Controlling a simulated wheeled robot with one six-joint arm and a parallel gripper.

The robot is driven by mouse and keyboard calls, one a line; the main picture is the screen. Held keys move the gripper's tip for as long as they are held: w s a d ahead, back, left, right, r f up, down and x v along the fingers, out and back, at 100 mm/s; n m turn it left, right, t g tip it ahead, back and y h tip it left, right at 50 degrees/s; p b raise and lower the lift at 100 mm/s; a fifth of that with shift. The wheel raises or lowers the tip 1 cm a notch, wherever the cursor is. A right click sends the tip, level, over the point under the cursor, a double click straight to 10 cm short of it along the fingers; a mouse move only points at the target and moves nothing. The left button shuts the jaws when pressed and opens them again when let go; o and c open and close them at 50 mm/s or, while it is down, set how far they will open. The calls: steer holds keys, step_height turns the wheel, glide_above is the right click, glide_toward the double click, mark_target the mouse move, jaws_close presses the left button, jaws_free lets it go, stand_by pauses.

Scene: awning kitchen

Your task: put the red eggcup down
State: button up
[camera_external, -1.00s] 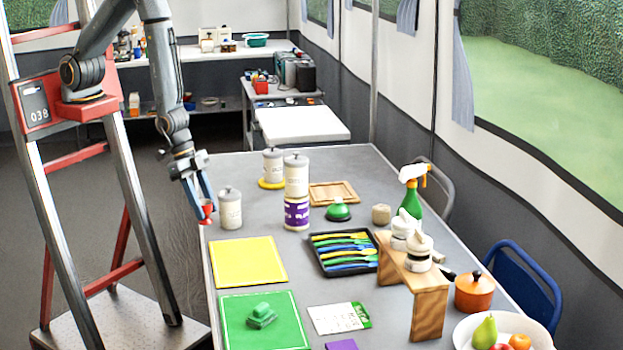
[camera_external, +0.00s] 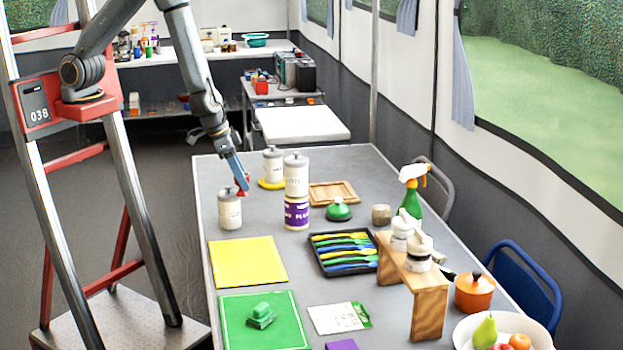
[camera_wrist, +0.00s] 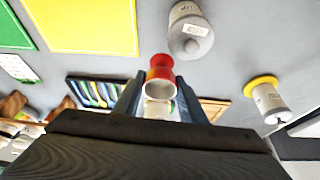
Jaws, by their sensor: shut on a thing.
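The red eggcup (camera_wrist: 161,70) is between the fingers of my gripper (camera_wrist: 158,92) in the wrist view, with its pale open end towards the camera. My gripper (camera_external: 240,182) is shut on it. In the external view only a little of the red eggcup (camera_external: 244,182) shows beside the blue fingers. It is close to a white lidded canister (camera_external: 230,212) near the left edge of the grey table (camera_external: 330,168). Whether it touches the canister or the table is hard to tell.
A canister on a yellow disc (camera_external: 272,183) and a stacked pair of canisters (camera_external: 297,180) stand to the right of my gripper. A yellow mat (camera_external: 248,262) and a black cutlery tray (camera_external: 345,270) lie nearer the front. The far left table corner is clear.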

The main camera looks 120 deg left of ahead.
steer(key=s+a+f+n+g+y+b, duration=0.1)
steer(key=s+a+f+n+g, duration=0.15)
steer(key=s+a+n, duration=0.85)
steer(key=shift+m+g, duration=0.45)
steer(key=shift+m, duration=0.25)
steer(key=s+f, duration=0.1)
steer(key=s+f+b, duration=0.1)
steer(key=f, duration=0.1)
steer(key=s+f+b, duration=0.1)
steer(key=f, duration=0.1)
steer(key=shift+a, duration=0.3)
steer(key=shift+y, duration=0.3)
steer(key=shift+f+b, duration=0.3)
steer(key=shift+f, duration=1.85)
steer(key=shift+f, duration=0.2)
steer(key=o, duration=1.1)
steer(key=shift+r, duration=0.1)
